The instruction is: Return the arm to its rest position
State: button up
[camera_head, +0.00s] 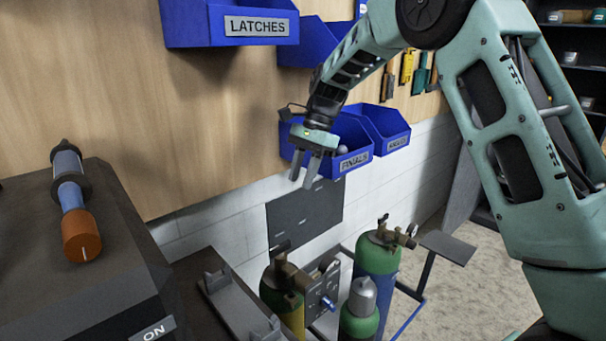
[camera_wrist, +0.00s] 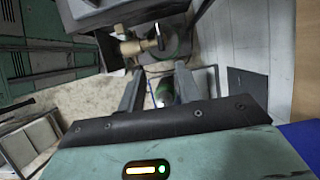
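My gripper (camera_head: 305,170) points down in the head view, in front of the blue bin labelled FINIALS (camera_head: 357,161). Its two fingers are apart with nothing between them. In the wrist view my gripper (camera_wrist: 158,90) also shows two separated fingers, with a green cylinder top and floor seen beyond the gap. My arm is raised and bent, reaching from the right side of the head view toward the wall. The gripper hangs above the gas cylinders, apart from them.
Green-topped gas cylinders (camera_head: 378,252) with valves stand below the gripper. A LATCHES bin (camera_head: 232,24) hangs at upper left. Carpeted floor (camera_head: 470,285) is open at lower right.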

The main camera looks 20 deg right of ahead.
jog(key=shift+d+r, duration=0.1)
jog(key=shift+r, duration=0.2)
jog(key=s+a+n+h, duration=0.2)
jog(key=s+a+n, duration=1)
jog(key=s, duration=0.5)
jog(key=s+f+n, duration=0.2)
jog(key=s+n, duration=0.3)
jog(key=s, duration=0.4)
jog(key=s+a+f+n+t+h, duration=0.1)
jog(key=s+f+n, duration=0.1)
jog(key=s+n, duration=0.3)
jog(key=s, duration=0.4)
jog(key=shift+s+f+h, duration=0.3)
jog(key=shift+s+f, duration=0.1)
